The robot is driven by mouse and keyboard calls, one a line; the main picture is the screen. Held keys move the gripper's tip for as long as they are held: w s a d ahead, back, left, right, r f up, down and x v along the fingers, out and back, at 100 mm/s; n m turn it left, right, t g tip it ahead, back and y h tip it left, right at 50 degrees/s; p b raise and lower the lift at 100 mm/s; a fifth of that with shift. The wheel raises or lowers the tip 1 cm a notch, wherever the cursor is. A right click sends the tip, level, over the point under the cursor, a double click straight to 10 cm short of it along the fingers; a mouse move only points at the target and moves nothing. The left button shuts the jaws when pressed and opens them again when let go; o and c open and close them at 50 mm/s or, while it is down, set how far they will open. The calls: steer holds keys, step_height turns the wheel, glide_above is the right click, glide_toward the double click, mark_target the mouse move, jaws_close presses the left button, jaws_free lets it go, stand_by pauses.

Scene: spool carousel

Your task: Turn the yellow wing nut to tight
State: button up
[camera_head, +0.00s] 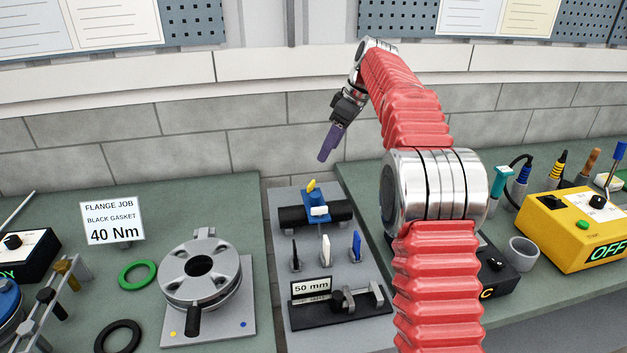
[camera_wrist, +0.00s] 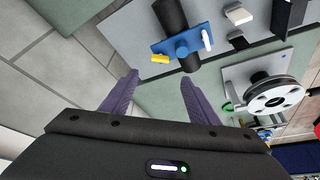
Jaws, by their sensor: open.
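The yellow wing nut (camera_head: 311,185) sits on the far side of a blue clamp (camera_head: 316,206) over a black pipe (camera_head: 292,217). In the wrist view the yellow wing nut (camera_wrist: 161,59) lies at the left end of the blue clamp (camera_wrist: 182,46). A white wing nut (camera_head: 319,210) is on the clamp's near side. My gripper (camera_head: 325,156), with purple fingers, is above and behind the clamp, apart from it. In the wrist view my gripper (camera_wrist: 159,78) is open and empty, with the yellow nut beyond the fingertips.
White, blue and black upright pieces stand just in front of the pipe, with a "50 mm" sign (camera_head: 311,288) nearer. A grey flange (camera_head: 200,270) is at left and a yellow box (camera_head: 580,230) at right. A block wall (camera_head: 260,150) rises behind the bench.

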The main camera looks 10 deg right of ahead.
mark_target(312, 183)
steer(key=x, duration=1.3)
steer(key=shift+a+f, duration=0.1)
steer(key=shift+f, duration=0.05)
steer(key=c, duration=1)
